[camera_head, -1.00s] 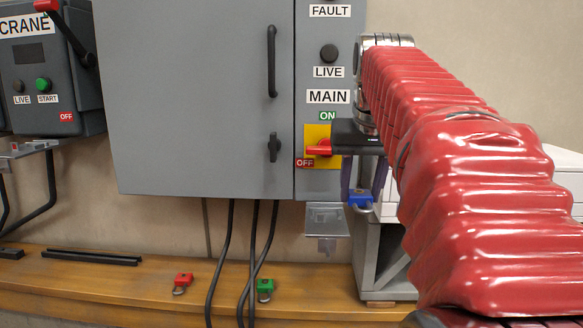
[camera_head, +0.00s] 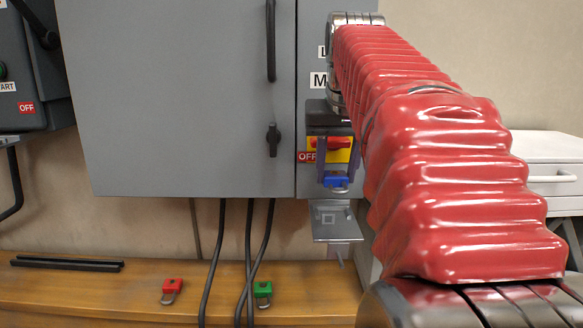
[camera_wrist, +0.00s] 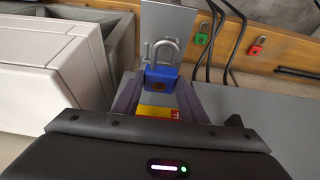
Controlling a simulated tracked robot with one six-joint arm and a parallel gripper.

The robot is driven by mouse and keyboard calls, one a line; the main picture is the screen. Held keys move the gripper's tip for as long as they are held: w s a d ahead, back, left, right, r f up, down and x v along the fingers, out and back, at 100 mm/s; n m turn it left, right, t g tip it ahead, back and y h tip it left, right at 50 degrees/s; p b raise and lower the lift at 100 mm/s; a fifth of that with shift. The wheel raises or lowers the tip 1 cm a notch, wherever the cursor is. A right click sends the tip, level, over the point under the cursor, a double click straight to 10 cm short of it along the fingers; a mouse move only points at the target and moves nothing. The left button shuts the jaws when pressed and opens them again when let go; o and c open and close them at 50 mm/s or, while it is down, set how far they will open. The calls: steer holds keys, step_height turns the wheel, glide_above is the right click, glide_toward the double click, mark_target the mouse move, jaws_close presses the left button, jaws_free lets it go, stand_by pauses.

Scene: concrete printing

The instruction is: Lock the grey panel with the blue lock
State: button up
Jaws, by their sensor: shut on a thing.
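The large grey panel (camera_head: 180,90) is a wall cabinet with its front closed. On its right part sits a red rotary switch handle (camera_head: 330,143) on a yellow plate (camera_head: 342,155), beside a red OFF label. The blue lock (camera_head: 336,181) is just below that plate in the head view. It also shows in the wrist view (camera_wrist: 161,78), its metal shackle pointing away from the gripper. My gripper (camera_head: 335,178) is shut on the blue lock, in front of the switch area. Whether the lock touches the switch cannot be told.
A white drawer unit (camera_head: 550,170) stands at right.

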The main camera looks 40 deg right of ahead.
mark_target(336, 182)
steer(key=shift+s+f, duration=0.1)
steer(key=shift+f, duration=1.8)
steer(key=shift+f, duration=1.5)
steer(key=shift+r, duration=1.25)
steer(key=shift+f, duration=1.1)
stand_by(0.8)
steer(key=shift+r, duration=1.15)
steer(key=shift+a, duration=0.1)
